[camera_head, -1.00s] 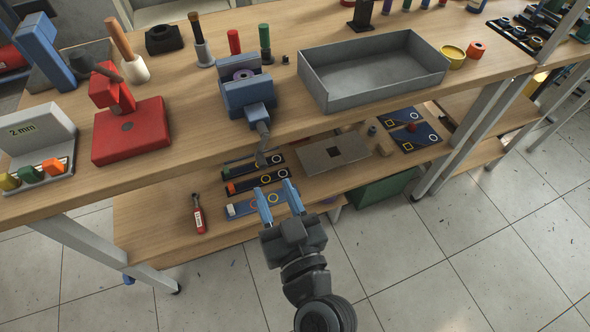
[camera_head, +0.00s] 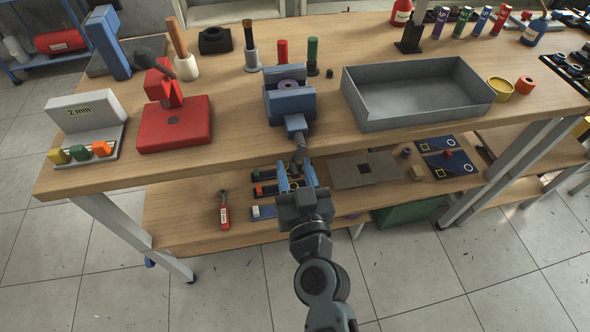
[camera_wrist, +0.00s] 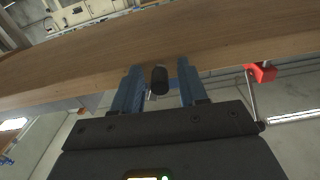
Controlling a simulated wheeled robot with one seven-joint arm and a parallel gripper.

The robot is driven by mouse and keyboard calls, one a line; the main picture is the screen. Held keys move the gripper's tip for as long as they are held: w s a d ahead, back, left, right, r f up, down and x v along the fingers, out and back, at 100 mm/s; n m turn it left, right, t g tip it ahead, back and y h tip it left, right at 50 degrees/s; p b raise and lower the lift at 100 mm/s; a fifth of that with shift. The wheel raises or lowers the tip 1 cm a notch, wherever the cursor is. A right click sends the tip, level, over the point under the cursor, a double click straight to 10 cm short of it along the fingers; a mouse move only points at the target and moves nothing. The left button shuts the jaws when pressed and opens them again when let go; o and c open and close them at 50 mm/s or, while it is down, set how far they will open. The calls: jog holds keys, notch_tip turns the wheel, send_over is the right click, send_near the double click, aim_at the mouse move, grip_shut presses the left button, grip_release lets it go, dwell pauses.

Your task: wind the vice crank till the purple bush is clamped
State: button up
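The blue vice (camera_head: 290,105) stands at the front edge of the upper bench, and the purple bush (camera_head: 289,85) sits between its jaws. I cannot tell whether the jaws touch the bush. The vice crank (camera_head: 298,149) hangs down in front of the bench edge. My gripper (camera_head: 294,167) is just below the vice with its two blue fingers spread. In the wrist view, the crank's dark handle (camera_wrist: 159,79) shows between the fingers of my gripper (camera_wrist: 158,84), with gaps on both sides. How deep the handle lies between them is unclear.
A grey tray (camera_head: 415,112) stands right of the vice, and a red press (camera_head: 174,124) stands to the left. The lower shelf (camera_head: 183,216) holds a red tool (camera_head: 224,210), a plate (camera_head: 350,180) and several dark panels. The floor in front is clear.

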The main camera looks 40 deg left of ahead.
grip_shut()
jog(key=shift+s+a+m, duration=0.1)
jog(key=shift+m, duration=0.2)
